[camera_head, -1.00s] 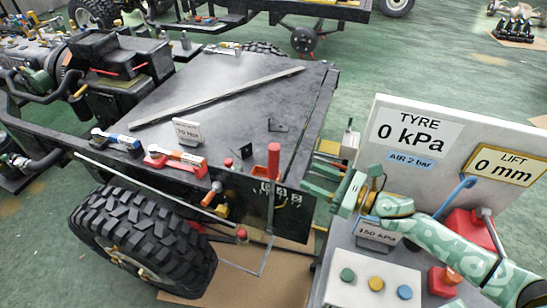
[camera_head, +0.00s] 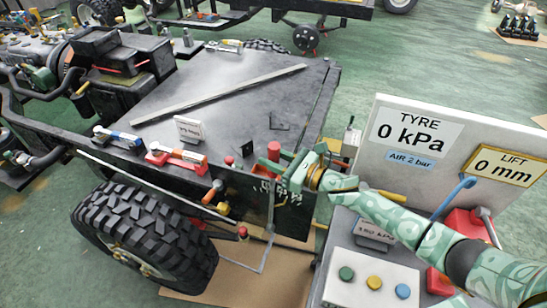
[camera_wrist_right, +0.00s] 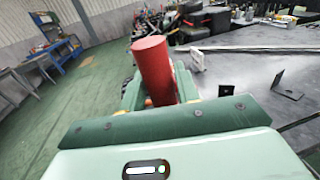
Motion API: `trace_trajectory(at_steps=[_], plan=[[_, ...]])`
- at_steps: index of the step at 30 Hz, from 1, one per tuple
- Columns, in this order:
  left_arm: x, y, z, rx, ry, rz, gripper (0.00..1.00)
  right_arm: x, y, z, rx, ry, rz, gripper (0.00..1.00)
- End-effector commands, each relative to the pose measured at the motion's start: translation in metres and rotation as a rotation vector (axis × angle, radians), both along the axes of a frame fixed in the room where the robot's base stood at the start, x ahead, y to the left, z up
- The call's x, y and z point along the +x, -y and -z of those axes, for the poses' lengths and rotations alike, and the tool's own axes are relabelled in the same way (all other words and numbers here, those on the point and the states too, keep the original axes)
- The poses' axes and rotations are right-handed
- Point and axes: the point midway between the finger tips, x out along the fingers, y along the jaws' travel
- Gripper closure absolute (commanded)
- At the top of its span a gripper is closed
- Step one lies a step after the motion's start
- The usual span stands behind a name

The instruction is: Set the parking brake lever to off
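The parking brake lever is a red upright cylindrical handle (camera_head: 273,150) at the near right corner of the dark chassis. Its lower part is hidden behind my right gripper (camera_head: 280,174). In the right wrist view the red handle (camera_wrist_right: 152,70) stands tilted between the two green fingers (camera_wrist_right: 158,92). The fingers look open, one on each side of the handle; whether they touch it is unclear. A small white-marked plate (camera_head: 268,190) shows below the gripper, its text unreadable. My left gripper is not in view.
A black tyre (camera_head: 145,235) stands at the near left. Red and blue torque tools (camera_head: 178,157) and a small white sign (camera_head: 190,130) are on the chassis top. A grey console (camera_head: 375,262) with coloured buttons and a TYRE/LIFT panel (camera_head: 410,140) stands right.

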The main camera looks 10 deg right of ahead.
Motion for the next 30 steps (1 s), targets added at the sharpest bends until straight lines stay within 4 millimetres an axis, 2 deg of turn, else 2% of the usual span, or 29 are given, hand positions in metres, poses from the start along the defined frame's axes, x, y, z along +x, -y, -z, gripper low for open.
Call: trace_trajectory(at_steps=[1, 3, 8, 11, 18, 21, 30], plan=[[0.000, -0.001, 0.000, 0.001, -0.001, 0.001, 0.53, 0.000, 0.000, 0.000, 0.000, 0.000, 0.000, 0.83], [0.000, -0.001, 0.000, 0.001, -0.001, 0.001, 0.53, 0.000, 0.000, 0.000, 0.000, 0.000, 0.000, 1.00], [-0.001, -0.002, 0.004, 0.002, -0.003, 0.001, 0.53, -0.002, 0.003, 0.003, 0.007, 0.001, 0.001, 1.00], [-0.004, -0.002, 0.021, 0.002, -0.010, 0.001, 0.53, -0.009, 0.014, 0.011, 0.039, 0.016, 0.003, 1.00], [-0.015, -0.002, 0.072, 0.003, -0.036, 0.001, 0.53, -0.038, 0.057, 0.023, 0.155, 0.090, 0.003, 1.00], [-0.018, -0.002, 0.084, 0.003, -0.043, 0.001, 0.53, -0.047, 0.070, 0.023, 0.186, 0.114, 0.003, 1.00], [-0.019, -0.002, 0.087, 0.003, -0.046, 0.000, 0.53, -0.053, 0.079, 0.016, 0.203, 0.136, 0.002, 1.00]])
